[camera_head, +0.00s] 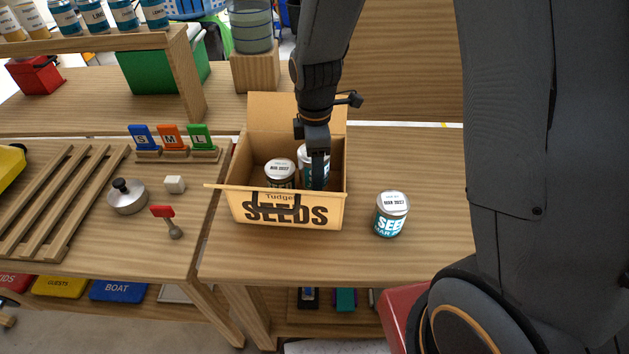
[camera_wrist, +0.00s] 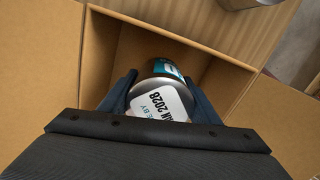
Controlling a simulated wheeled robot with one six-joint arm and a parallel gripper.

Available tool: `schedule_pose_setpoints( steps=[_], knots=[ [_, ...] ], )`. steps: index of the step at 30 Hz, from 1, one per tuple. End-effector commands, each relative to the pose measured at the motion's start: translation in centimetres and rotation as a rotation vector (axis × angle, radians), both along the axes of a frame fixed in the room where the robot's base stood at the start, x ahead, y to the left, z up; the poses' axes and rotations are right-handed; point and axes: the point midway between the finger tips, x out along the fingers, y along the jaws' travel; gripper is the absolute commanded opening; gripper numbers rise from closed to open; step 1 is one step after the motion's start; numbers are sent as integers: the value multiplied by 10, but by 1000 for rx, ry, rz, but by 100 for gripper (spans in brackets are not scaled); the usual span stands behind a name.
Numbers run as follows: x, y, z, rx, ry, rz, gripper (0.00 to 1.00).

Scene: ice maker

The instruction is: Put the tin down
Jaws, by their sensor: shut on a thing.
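My gripper (camera_head: 318,168) reaches down into an open cardboard box (camera_head: 262,211) marked "SEEDS" and is shut on a tin (camera_head: 307,157) with a teal label, in the box's right half. In the wrist view this held tin (camera_wrist: 165,90) sits between my fingers (camera_wrist: 162,100), its pale lid marked "2028", with box walls around it. The head view does not show whether its base touches the box floor. A second tin (camera_head: 280,172) stands in the box's left half. A third tin (camera_head: 392,213), teal-labelled, stands upright on the table right of the box.
The box stands on a wooden table (camera_head: 290,260) with its flaps open. To the left are S, M and L cards (camera_head: 171,138), a metal lidded pot (camera_head: 127,196), a white cube (camera_head: 175,184) and a red-topped piece (camera_head: 167,220). The table right of the box is mostly clear.

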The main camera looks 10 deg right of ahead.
Motion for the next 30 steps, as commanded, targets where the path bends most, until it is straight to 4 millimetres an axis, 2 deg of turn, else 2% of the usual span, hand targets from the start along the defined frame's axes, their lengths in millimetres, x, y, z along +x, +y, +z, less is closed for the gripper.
schedule_pose_setpoints(
  steps=[8, 15, 29, 30],
  knots=[
    [0, 1, -20, 0, 1, 2, 27],
    [-1, 1, -49, -1, 2, 2, 27],
    [0, 1, -57, 0, -1, 2, 27],
    [0, 1, -58, 0, -1, 2, 58]
  ],
)
